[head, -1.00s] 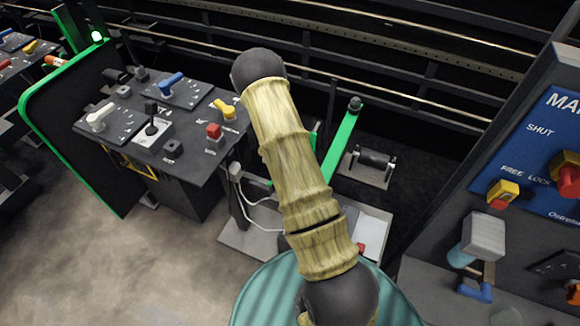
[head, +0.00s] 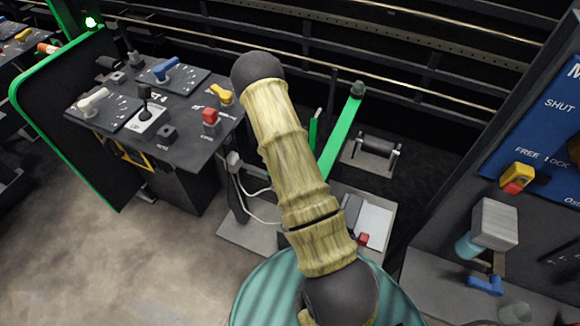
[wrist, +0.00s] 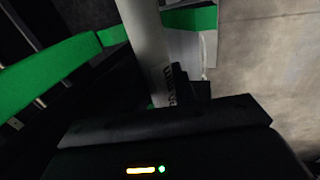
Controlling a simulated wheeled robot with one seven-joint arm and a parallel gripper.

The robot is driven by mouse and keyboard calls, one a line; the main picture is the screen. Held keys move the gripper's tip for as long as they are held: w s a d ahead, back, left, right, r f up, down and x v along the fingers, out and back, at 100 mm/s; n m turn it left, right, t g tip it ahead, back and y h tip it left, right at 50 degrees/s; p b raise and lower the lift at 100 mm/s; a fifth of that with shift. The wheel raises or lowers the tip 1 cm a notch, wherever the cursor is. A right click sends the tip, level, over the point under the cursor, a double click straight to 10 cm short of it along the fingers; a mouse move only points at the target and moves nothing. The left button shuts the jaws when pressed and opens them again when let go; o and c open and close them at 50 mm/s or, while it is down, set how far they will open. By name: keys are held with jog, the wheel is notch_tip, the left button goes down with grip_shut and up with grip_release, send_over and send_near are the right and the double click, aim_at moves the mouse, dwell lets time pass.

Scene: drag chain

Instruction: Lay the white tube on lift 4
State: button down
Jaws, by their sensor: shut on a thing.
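In the wrist view a white tube (wrist: 146,45) with dark lettering runs up from my gripper (wrist: 178,88). The gripper is shut on the tube, and its dark body fills the bottom of that view. In the head view my arm crosses the middle, and neither the gripper nor the tube can be made out. I cannot tell for sure which part is lift 4. A green bar (head: 340,135) slants up just right of my arm, beside a dark roller on a grey plate (head: 372,168).
A dark console (head: 160,120) with coloured levers stands at left, with a green-edged panel (head: 60,140) beside it. A blue-signed control panel (head: 535,150) stands at right. Metal rails run along the back. Bare floor (head: 100,260) lies at lower left. Green parts (wrist: 60,68) pass left of the tube in the wrist view.

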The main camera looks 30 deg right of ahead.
jog(key=shift+f+b, duration=0.6)
jog(key=shift+f, duration=0.4)
jog(key=c, duration=1.1)
grip_release()
jog(key=shift+o, duration=0.2)
jog(key=shift+r, duration=0.1)
jog(key=b+v, duration=0.1)
jog(key=v, duration=1.6)
jog(key=shift+s+a, duration=0.1)
jog(key=shift+s, duration=0.05)
jog(key=shift+r, duration=0.15)
